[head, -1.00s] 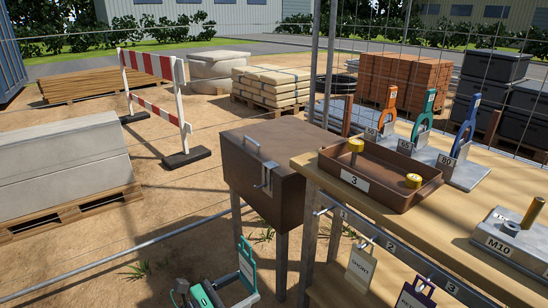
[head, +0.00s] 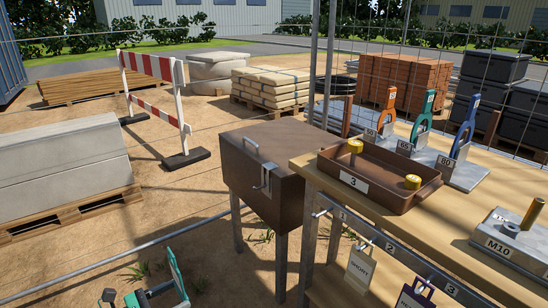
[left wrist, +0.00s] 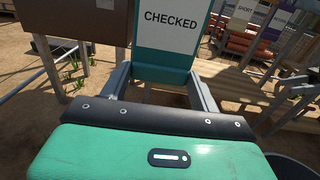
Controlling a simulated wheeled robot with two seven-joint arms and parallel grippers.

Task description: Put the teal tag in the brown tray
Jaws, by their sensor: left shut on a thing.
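The teal tag (head: 178,277) shows low in the head view, tilted, in my left gripper (head: 163,292). In the left wrist view the tag (left wrist: 166,62) has a white face reading CHECKED and a teal lower band. The fingers of my left gripper (left wrist: 163,84) are shut on that band. The brown tray (head: 400,195), labelled 3, stands on the wooden bench to the right, well apart from the tag. Two yellow-topped pieces lie in the tray. My right gripper is not in view.
A brown box (head: 262,170) on legs stands between my left gripper and the bench (head: 440,225). A white SHORT tag (head: 360,268) and a purple-edged tag (head: 414,296) hang on the bench front.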

